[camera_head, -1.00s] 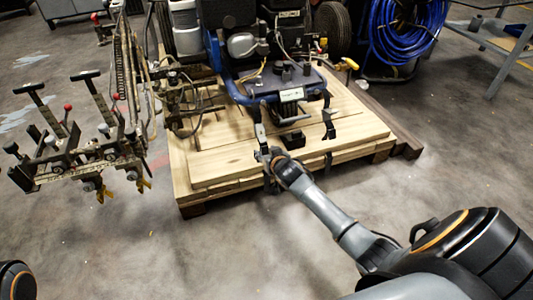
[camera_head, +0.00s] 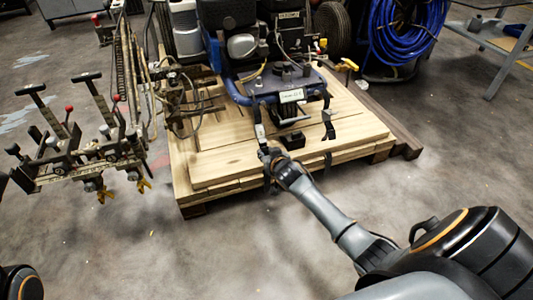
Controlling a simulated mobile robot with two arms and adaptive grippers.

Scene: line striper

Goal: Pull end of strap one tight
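A blue-framed line striper (camera_head: 283,82) stands on a wooden pallet (camera_head: 225,165). A dark strap (camera_head: 259,115) runs down from the left of its front frame towards the pallet's front edge. Another dark strap (camera_head: 328,125) hangs from the right of the frame and goes over the pallet edge. My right gripper (camera_head: 267,155) is at the lower part of the left strap, at the front of the pallet. Its fingers are small and dark against the strap, so I cannot tell whether they are closed on it. My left gripper is not in view.
A metal bracket assembly with levers (camera_head: 85,150) sticks out left of the pallet. A coil of blue hose (camera_head: 403,35) stands behind at the right. A grey table (camera_head: 500,45) is at the far right. The floor in front of the pallet is clear.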

